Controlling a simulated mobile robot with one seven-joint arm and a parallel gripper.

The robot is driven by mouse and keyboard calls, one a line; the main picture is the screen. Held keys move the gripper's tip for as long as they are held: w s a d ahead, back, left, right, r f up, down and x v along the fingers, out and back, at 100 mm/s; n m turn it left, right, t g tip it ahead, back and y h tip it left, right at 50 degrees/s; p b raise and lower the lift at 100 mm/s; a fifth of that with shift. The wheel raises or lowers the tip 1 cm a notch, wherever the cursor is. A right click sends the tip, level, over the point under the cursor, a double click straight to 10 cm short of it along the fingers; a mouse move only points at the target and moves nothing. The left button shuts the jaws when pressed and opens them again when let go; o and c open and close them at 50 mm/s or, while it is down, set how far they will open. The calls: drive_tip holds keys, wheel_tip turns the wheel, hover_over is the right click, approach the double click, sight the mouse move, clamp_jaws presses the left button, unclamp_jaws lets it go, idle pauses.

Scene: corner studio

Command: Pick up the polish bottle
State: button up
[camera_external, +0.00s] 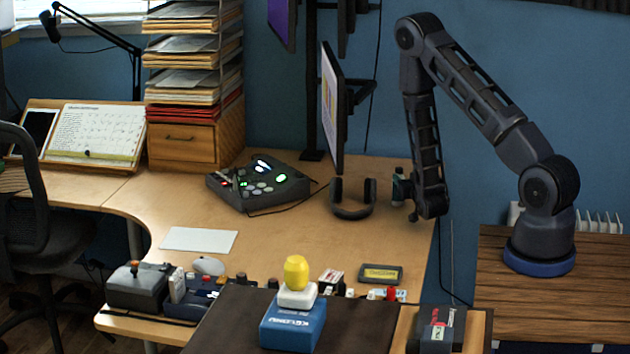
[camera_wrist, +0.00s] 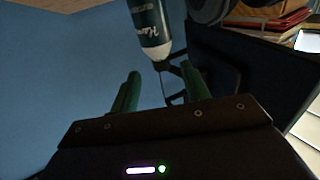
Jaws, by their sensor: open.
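In the external view a small dark bottle shape (camera_external: 399,188) stands at the desk's right side, just left of my wrist. My gripper (camera_external: 412,215) is low beside it. In the wrist view my gripper's green fingers (camera_wrist: 161,75) are open and apart, with nothing between them. The bottle's cap is beyond the fingertips, roughly in line with the gap. The far end of the bottle is cut off by the frame.
Headphones (camera_external: 352,200) and a monitor (camera_external: 332,108) stand just left of the bottle. A control box (camera_external: 262,186) is farther left. A yellow-topped item (camera_external: 296,273) stands on a blue box (camera_external: 293,325) in front. The desk (camera_external: 290,235) is mostly clear between them.

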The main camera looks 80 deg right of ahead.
sight(395, 172)
drive_tip(key=shift+r+x, duration=0.1)
drive_tip(key=shift+x, duration=1.4)
drive_tip(key=shift+r+x, duration=0.15)
drive_tip(key=shift+x, duration=1.35)
clamp_jaws()
